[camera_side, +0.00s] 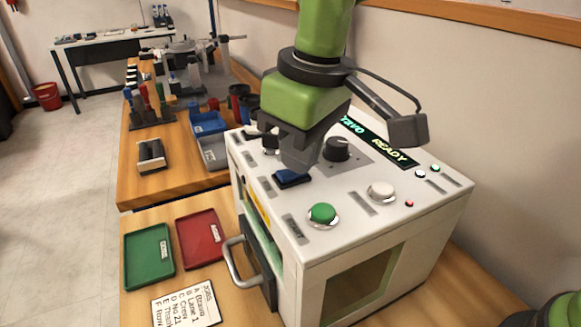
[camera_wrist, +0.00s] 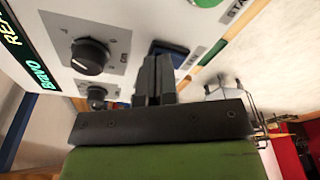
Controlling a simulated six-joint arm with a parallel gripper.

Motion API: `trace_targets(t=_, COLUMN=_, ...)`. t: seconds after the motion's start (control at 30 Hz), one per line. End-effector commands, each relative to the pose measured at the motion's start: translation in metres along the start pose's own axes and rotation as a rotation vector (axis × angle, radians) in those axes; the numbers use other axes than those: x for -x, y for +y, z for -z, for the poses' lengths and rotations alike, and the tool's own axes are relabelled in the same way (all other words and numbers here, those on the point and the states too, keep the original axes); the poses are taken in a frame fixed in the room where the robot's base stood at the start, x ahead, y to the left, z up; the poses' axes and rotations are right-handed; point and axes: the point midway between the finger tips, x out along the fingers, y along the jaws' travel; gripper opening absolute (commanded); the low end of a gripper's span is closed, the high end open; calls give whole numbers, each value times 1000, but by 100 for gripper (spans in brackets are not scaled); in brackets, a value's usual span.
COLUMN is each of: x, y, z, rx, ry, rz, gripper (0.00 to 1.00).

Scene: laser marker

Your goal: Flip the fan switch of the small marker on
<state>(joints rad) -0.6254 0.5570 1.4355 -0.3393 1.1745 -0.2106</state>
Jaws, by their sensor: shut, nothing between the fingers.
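The small marker (camera_side: 430,208) is a white box with a sloped control panel; its display (camera_side: 378,140) reads READY. A blue rocker switch (camera_side: 292,179) in a dark frame sits on the panel, left of the black knob (camera_side: 337,149). My gripper (camera_side: 297,168) is shut and empty, pointing down just above or at the rocker's far edge; contact is unclear. In the wrist view, the fingers (camera_wrist: 152,62) partly cover the blue rocker (camera_wrist: 172,49).
A large green button (camera_side: 323,213), a white button (camera_side: 382,190) and a small red light (camera_side: 409,204) are on the panel. A door handle (camera_side: 236,262) juts from the marker's front. Green (camera_side: 127,282) and red (camera_side: 184,261) trays and a card (camera_side: 187,306) lie beside it.

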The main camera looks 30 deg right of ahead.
Motion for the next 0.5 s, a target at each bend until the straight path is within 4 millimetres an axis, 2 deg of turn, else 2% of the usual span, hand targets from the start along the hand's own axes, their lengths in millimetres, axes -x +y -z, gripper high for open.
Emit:
trace_targets(t=0.17, x=1, y=0, z=0, rx=0, ry=1, rz=0, gripper=0)
trace_targets(t=0.5, x=29, y=0, z=5, rx=1, ry=4, rz=0, gripper=0)
